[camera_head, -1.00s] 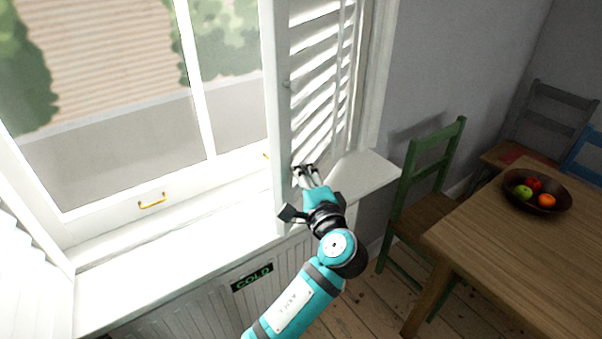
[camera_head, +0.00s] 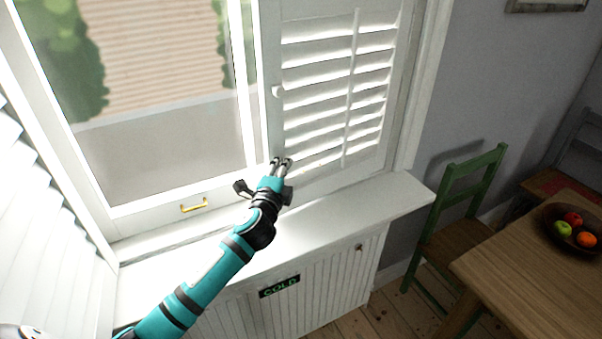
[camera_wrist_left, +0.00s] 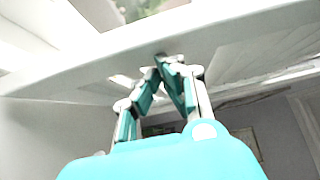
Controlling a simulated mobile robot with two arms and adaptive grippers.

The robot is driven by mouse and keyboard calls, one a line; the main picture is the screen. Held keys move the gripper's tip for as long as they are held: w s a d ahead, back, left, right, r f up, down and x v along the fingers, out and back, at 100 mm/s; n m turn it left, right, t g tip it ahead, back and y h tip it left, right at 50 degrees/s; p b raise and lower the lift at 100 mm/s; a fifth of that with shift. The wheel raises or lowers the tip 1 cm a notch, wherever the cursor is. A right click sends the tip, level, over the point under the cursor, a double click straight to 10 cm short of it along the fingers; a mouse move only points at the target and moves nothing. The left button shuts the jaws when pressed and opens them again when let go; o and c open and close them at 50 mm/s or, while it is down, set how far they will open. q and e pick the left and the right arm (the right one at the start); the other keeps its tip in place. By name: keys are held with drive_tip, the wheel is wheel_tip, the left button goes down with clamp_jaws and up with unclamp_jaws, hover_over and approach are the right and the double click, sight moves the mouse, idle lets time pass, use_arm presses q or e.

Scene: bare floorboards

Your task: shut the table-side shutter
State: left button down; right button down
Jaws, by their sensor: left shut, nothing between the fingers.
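The table-side shutter (camera_head: 272,60) is the white louvred panel at the right of the window in the head view. It stands swung well across, covering the right part of the window, with a small white knob (camera_head: 278,91) near its left edge. My left gripper (camera_head: 282,162) is shut and empty, with its tips at the lower left part of the shutter. In the left wrist view the fingertips (camera_wrist_left: 170,62) come together against or close to a white panel edge (camera_wrist_left: 100,72); contact is unclear. My right gripper is not in view.
The white sill (camera_head: 330,216) runs below the shutter, above a cabinet with a COLD sign (camera_head: 279,286). Another louvred shutter (camera_head: 40,215) stands at far left. A green chair (camera_head: 465,205) and a wooden table (camera_head: 530,275) with a fruit bowl (camera_head: 553,228) stand at right.

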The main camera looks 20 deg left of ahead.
sight(270, 125)
use_arm(q)
drive_tip(key=w+a, duration=0.1)
drive_tip(key=a, duration=0.1)
drive_tip(key=w+a, duration=0.1)
drive_tip(key=a, duration=0.1)
drive_tip(key=shift+w, duration=0.35)
drive_tip(key=shift+a+r, duration=0.1)
drive_tip(key=shift+a, duration=0.05)
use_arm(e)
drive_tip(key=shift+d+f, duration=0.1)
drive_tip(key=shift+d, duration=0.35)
use_arm(q)
drive_tip(key=shift+a, duration=0.1)
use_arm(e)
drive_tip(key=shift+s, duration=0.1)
use_arm(q)
wheel_tip(270, 125, up, 10)
drive_tip(key=shift+w+d+r, duration=0.1)
drive_tip(key=shift+d, duration=0.15)
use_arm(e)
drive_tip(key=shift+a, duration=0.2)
use_arm(q)
drive_tip(key=shift+d+r, duration=0.1)
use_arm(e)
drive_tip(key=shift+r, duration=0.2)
